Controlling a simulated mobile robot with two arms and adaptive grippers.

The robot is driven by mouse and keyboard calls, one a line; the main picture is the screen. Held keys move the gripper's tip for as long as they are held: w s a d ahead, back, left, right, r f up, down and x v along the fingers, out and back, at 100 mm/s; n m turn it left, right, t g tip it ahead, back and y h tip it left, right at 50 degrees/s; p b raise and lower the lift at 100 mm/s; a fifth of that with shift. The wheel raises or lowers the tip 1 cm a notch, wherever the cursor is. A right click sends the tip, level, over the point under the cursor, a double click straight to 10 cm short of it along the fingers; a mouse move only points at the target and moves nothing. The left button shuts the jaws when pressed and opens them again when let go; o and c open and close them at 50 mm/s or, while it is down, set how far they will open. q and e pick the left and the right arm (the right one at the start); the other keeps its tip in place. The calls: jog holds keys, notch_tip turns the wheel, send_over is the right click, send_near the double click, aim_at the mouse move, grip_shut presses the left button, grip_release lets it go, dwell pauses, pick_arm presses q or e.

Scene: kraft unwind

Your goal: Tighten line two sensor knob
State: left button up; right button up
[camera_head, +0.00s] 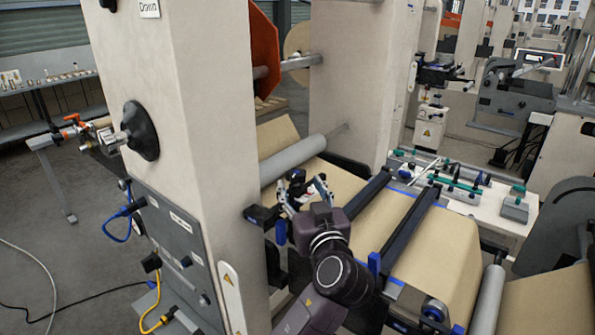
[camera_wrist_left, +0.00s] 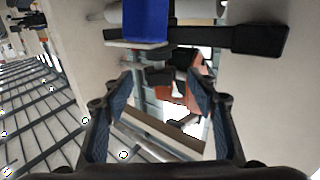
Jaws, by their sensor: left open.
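My left gripper (camera_head: 303,188) is open over the kraft web, beside the near beige column. In the left wrist view its two blue-padded fingers (camera_wrist_left: 160,80) stand apart. A small dark part (camera_wrist_left: 158,76), possibly the sensor knob, shows between and beyond the fingertips; I cannot tell whether they touch it. A blue block (camera_wrist_left: 145,20) and a black bar (camera_wrist_left: 258,38) lie just above the fingers in that view. In the head view a black and blue sensor bracket (camera_head: 262,216) sits left of the gripper, at the column. My right gripper is not in view.
The near column (camera_head: 190,90) stands close left of my arm, with a large black knob (camera_head: 140,130) on its face. A grey roller (camera_head: 293,160) lies behind the gripper. Dark crossbars (camera_head: 412,228) span the brown web (camera_head: 450,250) at right.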

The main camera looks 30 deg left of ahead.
aim_at(296, 184)
pick_arm(q)
jog(key=p+x, duration=0.1)
jog(key=x, duration=0.3)
jog(key=shift+w+a, duration=0.15)
jog(key=shift+w+a+f+p, duration=0.1)
jog(key=shift+w+a+p, duration=0.25)
jog(key=shift+s+d, duration=0.1)
jog(key=shift+c, duration=0.2)
jog(key=c, duration=1.1)
jog(key=shift+f+m+t+h+b, duration=0.2)
jog(key=shift+m+t+h+b, duration=0.4)
jog(key=shift+t+h, duration=0.2)
jog(key=shift+r+m+t+h+p, duration=0.2)
jog(key=shift+m+t+h+p, duration=0.1)
jog(key=shift+m+t+h, duration=0.85)
jog(key=shift+h, duration=0.25)
